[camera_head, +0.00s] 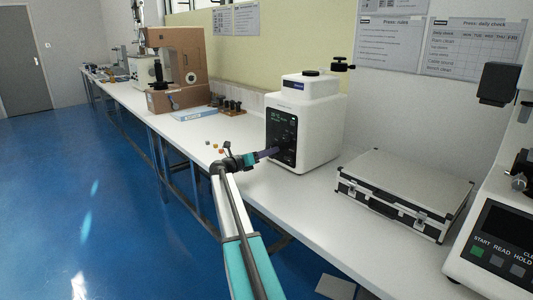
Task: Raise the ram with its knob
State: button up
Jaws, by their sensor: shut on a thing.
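My teal and grey arm reaches up from the bottom to a white bench machine (321,137) with a dark control panel and lit green display on its front. My gripper (279,151) is at the lower part of that panel and is shut on a small dark part there, apparently the knob. The jaws hide most of it, and the knob's turn cannot be read. I cannot pick out the ram at this size.
A silver case (405,185) lies right of the machine. A white tester (493,235) with buttons stands at the right edge. Small coloured pieces (216,148) lie left of my gripper. A brown machine (178,65) stands farther back. Blue floor is clear at left.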

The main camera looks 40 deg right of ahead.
jog(key=m, duration=0.4)
jog(key=shift+d+r, duration=0.1)
jog(key=m+b, duration=0.1)
jog(key=m, duration=0.3)
jog(key=shift+m, duration=0.3)
jog(key=m+b, duration=0.1)
jog(key=m, duration=0.2)
jog(key=shift+m+b, duration=0.3)
jog(key=shift+b, duration=0.05)
jog(key=m+b, duration=0.2)
jog(key=m, duration=0.2)
jog(key=shift+s+m+b, duration=0.1)
jog(key=shift+m+b, duration=0.2)
jog(key=shift+b, duration=0.1)
jog(key=m+b, duration=0.1)
jog(key=m, duration=0.1)
jog(key=m+b, duration=0.2)
jog(key=shift+f+m, duration=0.2)
jog(key=shift+m, duration=0.1)
jog(key=m+b, duration=0.8)
jog(key=m, duration=0.1)
jog(key=shift+f+m+b, duration=0.1)
jog(key=shift+m+b, duration=0.25)
jog(key=shift+m, duration=0.05)
jog(key=shift+m+b, duration=1)
jog(key=shift+m, duration=0.3)
